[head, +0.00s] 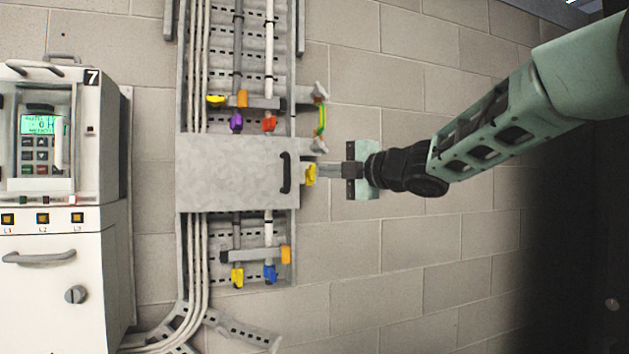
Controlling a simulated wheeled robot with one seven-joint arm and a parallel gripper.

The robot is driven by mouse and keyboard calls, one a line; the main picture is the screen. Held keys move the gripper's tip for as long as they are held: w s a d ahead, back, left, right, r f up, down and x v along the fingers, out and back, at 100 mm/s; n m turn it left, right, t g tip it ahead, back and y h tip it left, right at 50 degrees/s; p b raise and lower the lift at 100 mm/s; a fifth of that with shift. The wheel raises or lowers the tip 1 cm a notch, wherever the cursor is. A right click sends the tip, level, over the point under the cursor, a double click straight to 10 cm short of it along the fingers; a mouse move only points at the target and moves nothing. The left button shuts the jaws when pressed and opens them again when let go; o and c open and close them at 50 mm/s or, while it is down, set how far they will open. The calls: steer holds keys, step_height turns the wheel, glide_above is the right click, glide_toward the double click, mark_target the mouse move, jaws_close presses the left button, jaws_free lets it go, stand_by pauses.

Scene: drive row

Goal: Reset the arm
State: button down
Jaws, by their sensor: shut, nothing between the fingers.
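My gripper (322,170) is at the middle of the head view, at the end of my arm, which reaches in from the upper right. Its fingers point left and are shut with nothing held. The fingertips are at or very close to a small yellow part (310,174) at the right edge of a grey cover plate (225,172). I cannot tell whether they touch it. A black bow handle (286,172) sits on the plate just left of the yellow part.
A grey cable tray (251,62) with pipes and coloured valve-like parts runs up the block wall. A yellow-green cable (321,120) hangs just above my gripper. A white cabinet (62,250) marked 7 stands at left. The wall below my arm is clear.

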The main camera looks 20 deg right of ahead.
steer(key=s+a+f+m+g+h+b, duration=0.15)
steer(key=s+a+f+m, duration=0.25)
steer(key=f, duration=0.4)
steer(key=s+a+f+m+g+h+b, duration=0.1)
steer(key=s+a+f+m+g+h, duration=0.15)
steer(key=f, duration=0.65)
steer(key=s+a+f+m+g+h+b, duration=0.1)
steer(key=s+a+f+m+g, duration=0.1)
steer(key=s+a+f+m, duration=0.45)
steer(key=s+f+m+g+h+b, duration=0.1)
steer(key=s+f+g, duration=0.4)
steer(key=s+f, duration=0.4)
steer(key=s+f+m+g+h+b, duration=0.1)
steer(key=s+f+g, duration=0.3)
steer(key=s+f, duration=0.6)
steer(key=s, duration=0.6)
steer(key=shift+s+m+g+b, duration=0.3)
steer(key=shift+g+b, duration=0.05)
steer(key=shift+g, duration=0.05)
steer(key=shift+w, duration=0.1)
